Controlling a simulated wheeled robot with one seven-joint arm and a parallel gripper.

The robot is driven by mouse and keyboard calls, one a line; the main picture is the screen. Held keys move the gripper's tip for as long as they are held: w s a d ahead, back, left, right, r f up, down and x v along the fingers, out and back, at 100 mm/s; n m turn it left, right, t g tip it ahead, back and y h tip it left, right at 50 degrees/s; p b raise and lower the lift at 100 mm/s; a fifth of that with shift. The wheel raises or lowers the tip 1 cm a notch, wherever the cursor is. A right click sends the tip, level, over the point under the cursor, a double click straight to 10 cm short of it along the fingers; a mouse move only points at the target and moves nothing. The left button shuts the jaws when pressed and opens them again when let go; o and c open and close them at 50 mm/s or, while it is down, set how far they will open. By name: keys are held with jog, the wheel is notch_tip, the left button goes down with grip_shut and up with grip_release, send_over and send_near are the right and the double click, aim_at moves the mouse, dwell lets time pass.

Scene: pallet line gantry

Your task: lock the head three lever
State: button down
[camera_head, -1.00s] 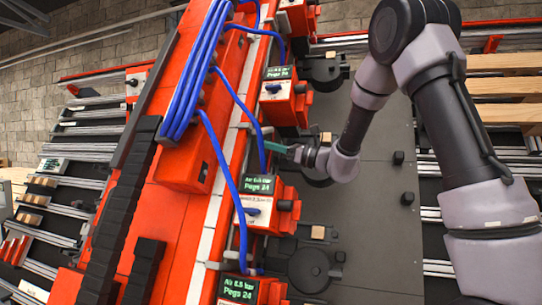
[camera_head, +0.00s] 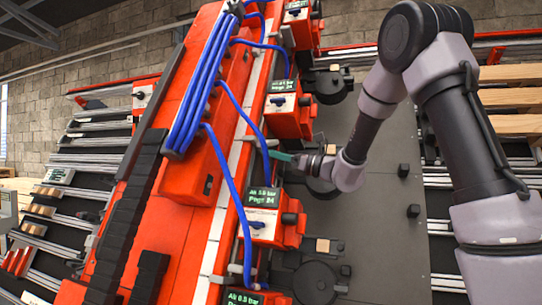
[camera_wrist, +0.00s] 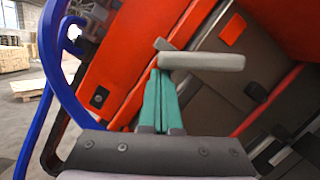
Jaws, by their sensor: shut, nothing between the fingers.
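My gripper (camera_head: 279,156) is at the orange gantry beam, in the gap between two heads. Its teal fingers (camera_wrist: 160,100) are shut together and empty. In the wrist view a pale grey lever (camera_wrist: 202,62) lies crosswise just beyond the fingertips and reaches to the right. I cannot tell whether the fingertips touch it. An orange head (camera_head: 285,114) with a lit display is above the gripper, and another orange head (camera_head: 270,225) is below. No head number is readable.
Blue hoses (camera_head: 228,185) run down the beam near my gripper; one blue hose (camera_wrist: 49,70) curves along the left of the wrist view. A dark grey plate (camera_head: 375,220) with round black parts lies right of the heads. Wooden pallets (camera_head: 510,98) stand far right.

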aim_at(269, 142)
jog(key=shift+r, duration=0.2)
jog(key=shift+s+a+r+m+t+h, duration=0.15)
jog(key=shift+r+m+t, duration=0.15)
jog(key=shift+r+m, duration=0.6)
jog(key=shift+s+d+r+m+t+h, duration=0.15)
jog(key=shift+r+m+t, duration=0.25)
jog(key=shift+m, duration=0.9)
jog(key=shift+a+r, duration=0.1)
jog(key=shift+r, duration=0.9)
jog(key=shift+w, duration=0.1)
